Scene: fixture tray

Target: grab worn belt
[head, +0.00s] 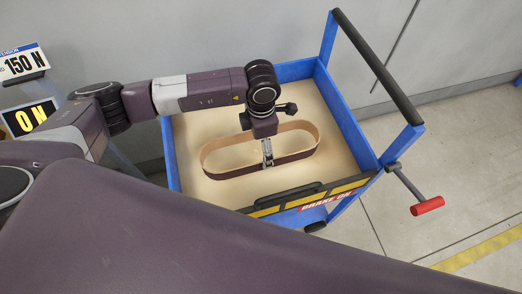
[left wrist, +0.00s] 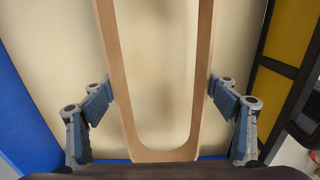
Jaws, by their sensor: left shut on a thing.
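The worn belt (head: 228,174) is a long oval loop, tan inside and dark brown outside. It stands on edge on the pale floor of the blue-framed cart. My left gripper (head: 267,160) points down at the belt's middle in the head view. In the left wrist view, the two fingers of my left gripper (left wrist: 160,95) press from outside on the two long sides of the belt (left wrist: 204,60), which runs between them. The gripper is shut on the belt. My right gripper is not in view.
The cart (head: 170,160) has raised blue edges, a black push bar (head: 375,65) and a black-yellow front strip (head: 345,187). A red-handled lever (head: 428,206) sticks out right. Signs (head: 25,62) stand at the left. The cart floor around the belt is clear.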

